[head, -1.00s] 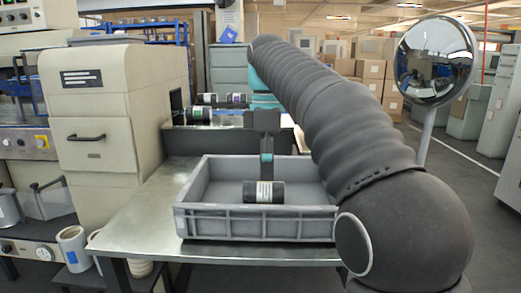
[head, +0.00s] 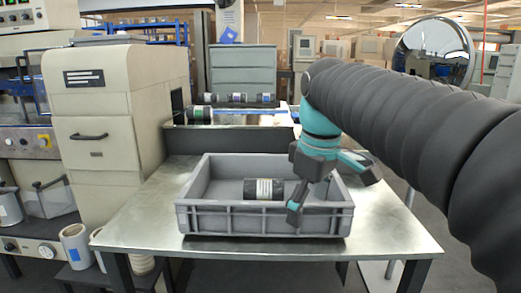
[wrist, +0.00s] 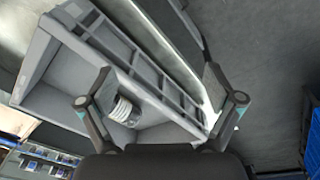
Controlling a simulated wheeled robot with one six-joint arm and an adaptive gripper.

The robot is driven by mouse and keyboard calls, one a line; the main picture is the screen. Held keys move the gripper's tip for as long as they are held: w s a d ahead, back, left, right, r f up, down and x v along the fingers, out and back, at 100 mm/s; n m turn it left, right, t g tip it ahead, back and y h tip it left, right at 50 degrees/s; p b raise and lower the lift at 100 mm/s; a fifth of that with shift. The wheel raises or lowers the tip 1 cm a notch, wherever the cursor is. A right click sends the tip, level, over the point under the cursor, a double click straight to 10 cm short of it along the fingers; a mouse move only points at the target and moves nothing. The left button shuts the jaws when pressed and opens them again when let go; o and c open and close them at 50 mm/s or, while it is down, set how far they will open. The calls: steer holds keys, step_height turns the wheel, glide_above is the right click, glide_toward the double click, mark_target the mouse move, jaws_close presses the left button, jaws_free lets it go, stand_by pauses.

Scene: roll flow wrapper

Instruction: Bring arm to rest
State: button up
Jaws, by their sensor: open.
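My gripper (head: 322,190) is open and empty, tilted over the right part of a grey tote (head: 240,222) in the head view. The wrist view shows its two spread fingers (wrist: 162,100) with nothing held between them. A black roll with a pale label (head: 264,189) lies on its side in the tote, left of my gripper and apart from it. The roll also shows in the wrist view (wrist: 124,111), partly hidden by the left finger. My dark sleeved arm comes in from the right.
The tote stands on a metal table (head: 390,228). A beige machine (head: 105,115) stands at the left. Several dark rolls (head: 238,98) lie on a conveyor behind the table. A round mirror (head: 437,45) is partly hidden behind my arm. Bare floor shows right of the table.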

steer(key=s+d+f+m+t, duration=0.2)
steer(key=s+d+f+m, duration=0.1)
steer(key=s+f+m, duration=0.2)
steer(key=s+d+f+m+t, duration=0.2)
steer(key=s+d+f+m, duration=0.2)
steer(key=s+f, duration=0.5)
steer(key=shift+s+f+m+h, duration=0.15)
steer(key=shift+f+m+h, duration=0.15)
steer(key=shift+f+m, duration=0.5)
steer(key=shift+f, duration=0.15)
